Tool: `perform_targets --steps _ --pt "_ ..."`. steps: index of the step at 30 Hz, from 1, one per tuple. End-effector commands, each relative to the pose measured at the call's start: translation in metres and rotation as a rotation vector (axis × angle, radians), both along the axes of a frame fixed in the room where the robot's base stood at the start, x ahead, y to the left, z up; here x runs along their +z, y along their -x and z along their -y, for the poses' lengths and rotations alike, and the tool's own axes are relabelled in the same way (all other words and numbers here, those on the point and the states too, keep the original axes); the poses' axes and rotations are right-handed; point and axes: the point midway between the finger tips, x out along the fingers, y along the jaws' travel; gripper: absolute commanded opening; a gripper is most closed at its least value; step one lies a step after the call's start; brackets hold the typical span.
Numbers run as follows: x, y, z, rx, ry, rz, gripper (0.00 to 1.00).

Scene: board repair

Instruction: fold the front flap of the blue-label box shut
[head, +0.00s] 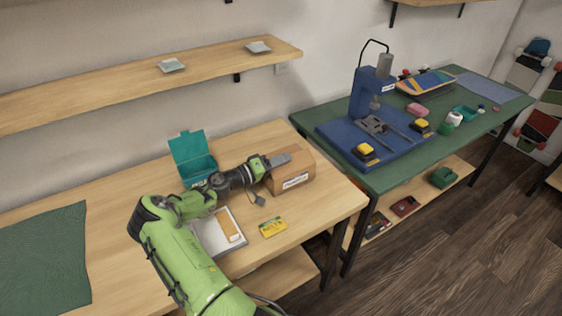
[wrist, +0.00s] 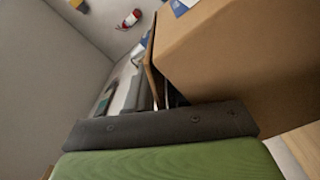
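The brown cardboard box (head: 306,165) sits on the wooden table near its right end, with a pale label (head: 295,181) on its near face. My gripper (head: 280,159) reaches in from the left and lies at the upper left of the box, hiding part of its top. In the wrist view the box (wrist: 245,50) fills the right side, close to the gripper (wrist: 165,105). A thin brown panel (wrist: 150,72), perhaps a flap, stands beside the box's big face. I cannot tell which flap it is, whether the gripper touches it, or whether the fingers are apart.
An open teal box (head: 193,158) stands left of the box. A grey tray (head: 218,232) and a yellow card (head: 273,227) lie in front. A green table (head: 390,180) with a blue press (head: 371,95) stands to the right, across a gap.

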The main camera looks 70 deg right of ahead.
Motion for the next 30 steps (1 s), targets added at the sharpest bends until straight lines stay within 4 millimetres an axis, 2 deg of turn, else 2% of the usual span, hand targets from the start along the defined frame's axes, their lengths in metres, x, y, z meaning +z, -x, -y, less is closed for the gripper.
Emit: perform_targets --steps 6,11,22,24,30 --pt "-0.006 -0.001 -0.001 0.002 -0.013 0.002 0.29" --pt "-0.001 0.001 -0.002 0.001 0.038 0.063 0.29" --pt "0.023 0.019 -0.017 0.0 0.421 0.486 0.29" --pt "0.019 0.003 -0.03 0.007 0.419 0.489 0.29" --pt "0.018 -0.027 -0.065 0.007 0.42 0.486 0.29"
